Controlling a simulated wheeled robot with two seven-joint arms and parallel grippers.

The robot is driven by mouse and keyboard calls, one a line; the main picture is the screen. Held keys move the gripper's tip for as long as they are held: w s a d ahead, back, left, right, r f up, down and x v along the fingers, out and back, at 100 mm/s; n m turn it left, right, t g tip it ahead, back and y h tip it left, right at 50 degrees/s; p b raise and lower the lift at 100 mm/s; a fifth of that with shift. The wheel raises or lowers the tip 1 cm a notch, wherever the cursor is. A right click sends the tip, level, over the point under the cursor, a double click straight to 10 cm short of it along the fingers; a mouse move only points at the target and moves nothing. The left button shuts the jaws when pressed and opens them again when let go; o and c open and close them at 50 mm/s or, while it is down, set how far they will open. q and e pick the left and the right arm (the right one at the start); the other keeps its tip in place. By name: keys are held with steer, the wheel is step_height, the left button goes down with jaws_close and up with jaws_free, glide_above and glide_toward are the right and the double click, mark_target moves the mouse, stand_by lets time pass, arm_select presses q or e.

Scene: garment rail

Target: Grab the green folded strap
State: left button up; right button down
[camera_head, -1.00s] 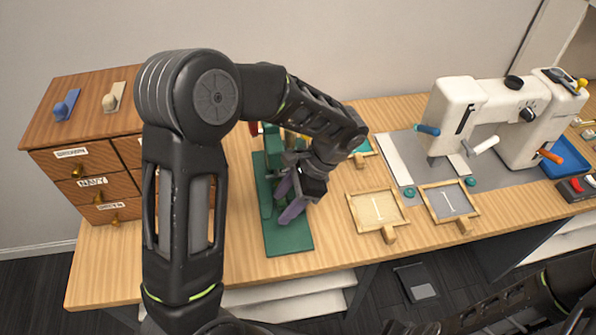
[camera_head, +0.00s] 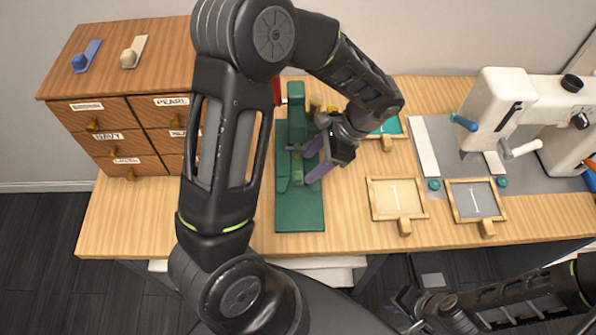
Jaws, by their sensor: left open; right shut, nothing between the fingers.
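I cannot make out a separate green folded strap for certain. A dark green press-like stand (camera_head: 296,105) rises from a flat green base (camera_head: 300,217) on the table. My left gripper (camera_head: 309,168) is open, its purple-grey fingers pointing left and down beside the stand, over the base. Nothing shows clearly between them, and I cannot tell whether they touch the stand. My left arm covers the area left of the base. My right gripper (camera_head: 408,304) is shut and empty, low in the view in front of the table.
A wooden drawer cabinet (camera_head: 115,85) with labels stands at the left. Frames with handles, one beige (camera_head: 396,199) and one grey (camera_head: 474,201), lie right of the base; a teal-filled tray (camera_head: 390,127) is behind. A white sewing machine (camera_head: 500,105) stands at the right.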

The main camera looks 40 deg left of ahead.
mark_target(299, 176)
arm_select(q)
steer(key=x, duration=0.2)
steer(key=p+x, duration=0.1)
steer(key=x, duration=0.1)
steer(key=shift+s, duration=0.25)
steer(key=shift+s+a+f, duration=0.1)
steer(key=shift+a+f, duration=0.15)
steer(key=shift+f, duration=0.2)
steer(key=shift+c, duration=0.2)
jaws_close()
stand_by(0.5)
